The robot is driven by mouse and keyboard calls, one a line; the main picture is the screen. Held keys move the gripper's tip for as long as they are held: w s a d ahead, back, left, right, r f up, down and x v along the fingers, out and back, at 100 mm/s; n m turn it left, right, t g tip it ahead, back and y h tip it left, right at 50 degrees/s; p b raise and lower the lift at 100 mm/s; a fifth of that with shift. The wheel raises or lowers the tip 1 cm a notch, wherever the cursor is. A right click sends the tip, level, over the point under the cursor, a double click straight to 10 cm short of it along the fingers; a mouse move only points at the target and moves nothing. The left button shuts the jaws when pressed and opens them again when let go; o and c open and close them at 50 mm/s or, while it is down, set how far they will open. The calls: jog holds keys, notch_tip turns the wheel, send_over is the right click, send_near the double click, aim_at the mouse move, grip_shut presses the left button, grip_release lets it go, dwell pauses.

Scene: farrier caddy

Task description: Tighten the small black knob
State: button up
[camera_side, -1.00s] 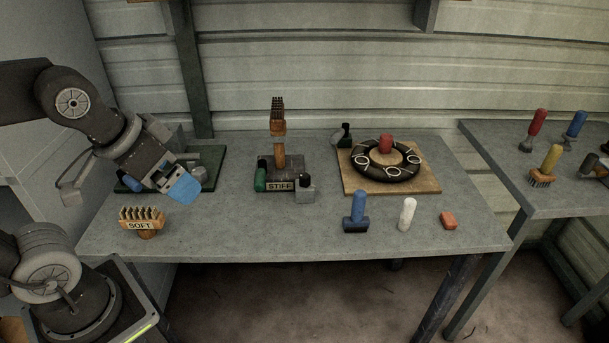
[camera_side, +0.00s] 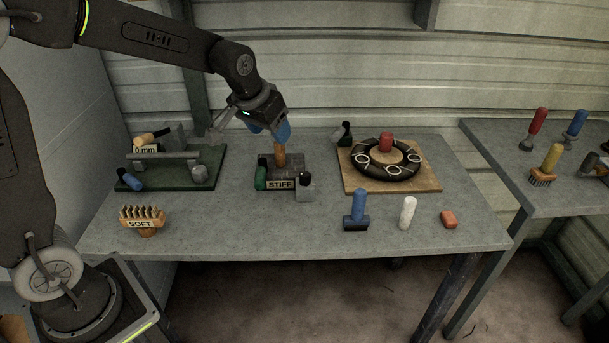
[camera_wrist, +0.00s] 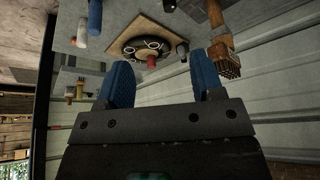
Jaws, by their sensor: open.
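A small black knob (camera_side: 305,178) sits on a grey block at the right front of the stand labelled STIFF (camera_side: 280,184). A second black-topped piece (camera_side: 345,129) stands at the back left of the wooden board; I cannot tell which knob the task means. My gripper (camera_side: 282,132) is above the STIFF stand, in front of the upright brush's head, which it hides in the side view. In the wrist view its blue fingers (camera_wrist: 163,78) are apart with nothing between them. The brush (camera_wrist: 222,45) shows just beyond the right finger there.
A green handle (camera_side: 260,178) is at the stand's left. The wooden board (camera_side: 425,183) holds a black ring with a red knob. A SOFT brush (camera_side: 142,218), blue-handled tool (camera_side: 357,208), white piece (camera_side: 408,212) and orange block (camera_side: 449,219) lie in front. A green base (camera_side: 190,180) is left.

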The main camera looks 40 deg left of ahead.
send_near(304, 174)
jog(key=shift+n, duration=0.3)
jog(key=x, duration=1)
jog(key=shift+f, duration=0.15)
jog(key=shift+c, duration=0.4)
jog(key=c, duration=0.8)
jog(key=shift+c, duration=0.2)
jog(key=m+h, duration=0.1)
jog(key=m, duration=0.2)
jog(key=m+h, duration=0.1)
jog(key=m, duration=0.1)
jog(key=shift+m, duration=0.4)
jog(key=shift+a+m+g+h, duration=0.1)
jog(key=shift+m+g+h, duration=0.3)
jog(key=shift+m, duration=0.85)
jog(key=shift+m+g+h, duration=0.3)
jog(key=shift+m+h, duration=0.2)
jog(key=shift+m, duration=0.75)
